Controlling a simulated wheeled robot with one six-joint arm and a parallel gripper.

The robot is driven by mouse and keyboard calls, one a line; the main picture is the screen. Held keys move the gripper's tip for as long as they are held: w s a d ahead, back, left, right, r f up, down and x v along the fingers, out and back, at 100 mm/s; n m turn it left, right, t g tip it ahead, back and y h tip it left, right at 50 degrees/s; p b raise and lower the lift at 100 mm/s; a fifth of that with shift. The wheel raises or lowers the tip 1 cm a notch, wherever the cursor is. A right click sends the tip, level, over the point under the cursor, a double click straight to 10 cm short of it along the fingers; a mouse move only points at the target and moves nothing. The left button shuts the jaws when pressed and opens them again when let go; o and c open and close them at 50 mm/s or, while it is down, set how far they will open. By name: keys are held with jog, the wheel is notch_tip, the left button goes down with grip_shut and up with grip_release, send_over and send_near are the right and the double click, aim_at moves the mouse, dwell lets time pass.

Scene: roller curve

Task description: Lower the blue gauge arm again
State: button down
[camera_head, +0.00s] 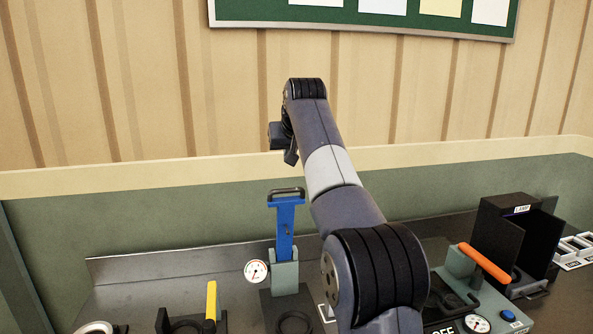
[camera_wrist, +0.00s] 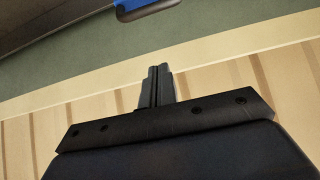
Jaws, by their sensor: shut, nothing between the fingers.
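The blue gauge arm (camera_head: 285,229) stands upright in its grey-green holder (camera_head: 285,274), with a dark handle loop at its top. A round white dial (camera_head: 256,271) is beside the holder on the left. In the wrist view, a bit of the blue arm (camera_wrist: 128,3) and its dark handle show at the top edge. My gripper (camera_wrist: 158,72) is shut and empty, with its fingers together. In the head view my gripper (camera_head: 291,157) is above the blue arm's handle, apart from it and partly hidden by my arm.
A yellow lever (camera_head: 211,300) stands to the left on the bench. To the right are an orange lever (camera_head: 484,263), a black box (camera_head: 503,235), a blue button (camera_head: 508,316) and another dial (camera_head: 477,323). My arm hides the bench's middle. A green wall (camera_head: 130,214) rises behind.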

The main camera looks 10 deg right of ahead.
jog(key=w+f, duration=0.1)
jog(key=f, duration=0.1)
jog(key=w+f, duration=0.2)
jog(key=f, duration=0.1)
jog(key=w+f, duration=0.1)
jog(key=f, duration=0.2)
jog(key=shift+w, duration=0.25)
jog(key=shift+s+f, duration=0.4)
jog(key=shift+s, duration=0.3)
jog(key=shift+s+f+b, duration=0.1)
jog(key=shift+b, duration=0.35)
